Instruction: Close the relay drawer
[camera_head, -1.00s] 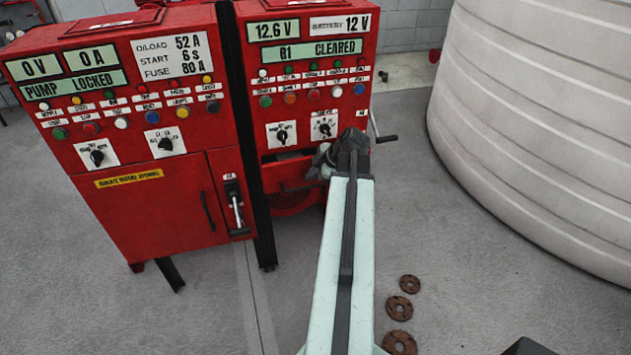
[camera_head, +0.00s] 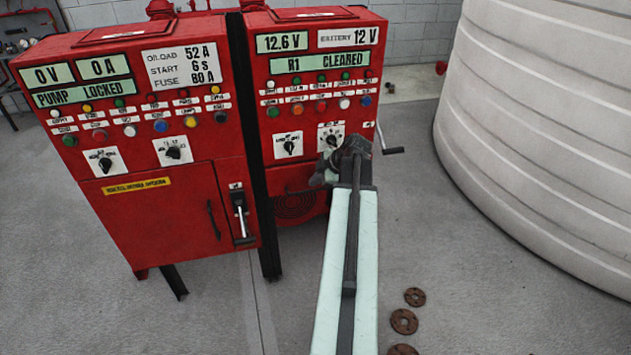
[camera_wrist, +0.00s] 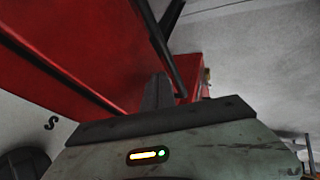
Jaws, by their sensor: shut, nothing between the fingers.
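The relay drawer (camera_head: 287,179) is the plain red front below the two dials of the right red cabinet. It looks flush with the cabinet, with no dark gap above it. My gripper (camera_head: 322,177) is at the right part of this front, and the wrist hides that end. Whether the fingers touch the drawer I cannot tell. In the wrist view my gripper (camera_wrist: 158,92) shows as dark fingers, shut and empty, close to a red surface.
A crank handle (camera_head: 392,150) sticks out at the cabinet's right side. The left cabinet (camera_head: 150,215) stands beside it. A large white tank (camera_head: 545,130) is at the right. Rusty flanges (camera_head: 404,321) lie on the floor. The floor between is otherwise clear.

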